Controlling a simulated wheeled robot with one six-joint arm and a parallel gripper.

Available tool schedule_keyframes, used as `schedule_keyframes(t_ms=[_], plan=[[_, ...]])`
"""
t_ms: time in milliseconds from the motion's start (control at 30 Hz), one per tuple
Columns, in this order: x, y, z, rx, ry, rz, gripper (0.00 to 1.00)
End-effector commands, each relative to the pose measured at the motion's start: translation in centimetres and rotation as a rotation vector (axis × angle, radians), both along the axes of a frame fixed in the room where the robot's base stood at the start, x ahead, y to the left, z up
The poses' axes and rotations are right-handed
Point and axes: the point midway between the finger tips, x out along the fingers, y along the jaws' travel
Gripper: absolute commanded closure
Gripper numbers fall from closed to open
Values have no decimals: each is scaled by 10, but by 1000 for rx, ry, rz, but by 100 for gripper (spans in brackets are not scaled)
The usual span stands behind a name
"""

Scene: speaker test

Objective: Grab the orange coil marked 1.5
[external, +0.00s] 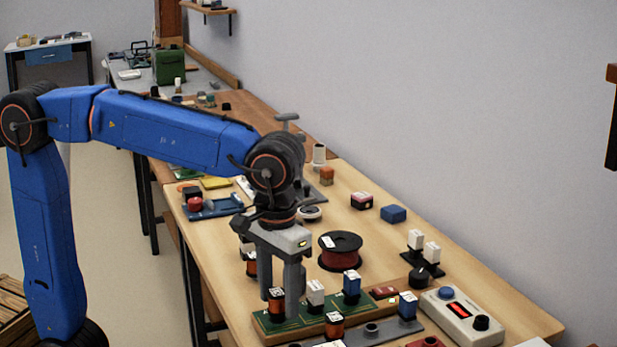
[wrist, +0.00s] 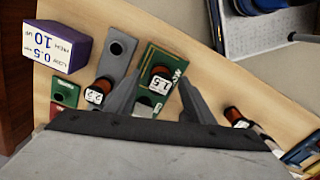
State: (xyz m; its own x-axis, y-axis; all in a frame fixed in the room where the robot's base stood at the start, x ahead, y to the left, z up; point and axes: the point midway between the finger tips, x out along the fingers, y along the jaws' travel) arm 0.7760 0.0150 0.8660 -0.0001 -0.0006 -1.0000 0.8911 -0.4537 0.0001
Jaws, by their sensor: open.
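The orange coil marked 1.5 (wrist: 152,102) stands on a green board (wrist: 166,60) in the wrist view, with its white label facing the camera. My gripper (wrist: 160,78) is open, with one finger on each side of this coil. I cannot tell whether either finger touches it. In the external view my gripper (external: 281,300) points down over the near end of the green board (external: 307,325). An orange coil with a dark top (external: 276,304) shows by the fingers there; its label is too small to read.
A similar coil marked 2.2 (wrist: 97,92) stands left of my fingers, and another dark coil (wrist: 234,116) stands to the right. A red wire spool (external: 340,252) stands behind.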

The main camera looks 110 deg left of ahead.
Motion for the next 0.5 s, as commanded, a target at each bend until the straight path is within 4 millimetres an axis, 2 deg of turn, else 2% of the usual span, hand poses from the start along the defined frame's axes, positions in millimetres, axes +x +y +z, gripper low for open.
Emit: schedule_keyframes(t_ms=[67,233,500], plan=[[0,0,0,0,0,0,54],[0,0,0,0,0,0,94],[0,0,1,0,-1,0,96]])
